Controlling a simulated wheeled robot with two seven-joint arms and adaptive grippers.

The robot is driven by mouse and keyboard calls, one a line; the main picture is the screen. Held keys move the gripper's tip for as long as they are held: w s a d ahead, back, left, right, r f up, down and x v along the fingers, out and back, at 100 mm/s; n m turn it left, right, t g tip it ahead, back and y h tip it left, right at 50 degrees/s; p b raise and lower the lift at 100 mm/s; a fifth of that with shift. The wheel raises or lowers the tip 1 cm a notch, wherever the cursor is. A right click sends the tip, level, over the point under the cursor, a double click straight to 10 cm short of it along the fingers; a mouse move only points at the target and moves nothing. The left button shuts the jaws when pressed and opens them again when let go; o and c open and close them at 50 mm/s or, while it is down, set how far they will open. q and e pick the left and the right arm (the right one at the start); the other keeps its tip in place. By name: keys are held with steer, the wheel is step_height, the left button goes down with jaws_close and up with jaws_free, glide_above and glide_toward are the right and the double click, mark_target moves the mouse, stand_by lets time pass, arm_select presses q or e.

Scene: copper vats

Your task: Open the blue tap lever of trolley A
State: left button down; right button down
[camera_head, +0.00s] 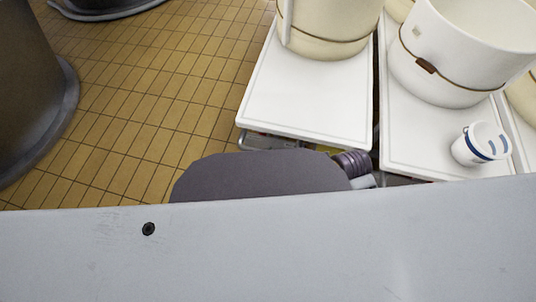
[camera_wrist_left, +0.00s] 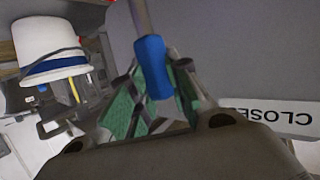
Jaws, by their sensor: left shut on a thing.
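In the left wrist view, the blue tap lever (camera_wrist_left: 154,62) stands upright in the middle, its grey shank running up out of the top edge. My left gripper (camera_wrist_left: 156,92) has its green-padded fingers on either side of the lever and is shut on it. The lower end of the lever is between the fingers. A white sign (camera_wrist_left: 278,117) with upside-down lettering, apparently "CLOSED" and partly cut off, is on the grey surface to the right. No gripper shows in the head view, and the tap lever is not visible there. My right gripper is not in view.
In the left wrist view, a white bucket (camera_wrist_left: 43,36) with a blue band is close at the upper left. In the head view, white trolley tops (camera_head: 310,92) carry cream vats (camera_head: 462,55) and a small white-and-blue bucket (camera_head: 478,148). Tiled floor (camera_head: 150,100) lies open left of them.

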arm_select(q)
steer(key=c, duration=1.6)
jaws_free()
steer(key=shift+s+a, duration=0.1)
steer(key=shift+a, duration=0.05)
steer(key=shift+v, duration=5.8)
steer(key=shift+r, duration=0.15)
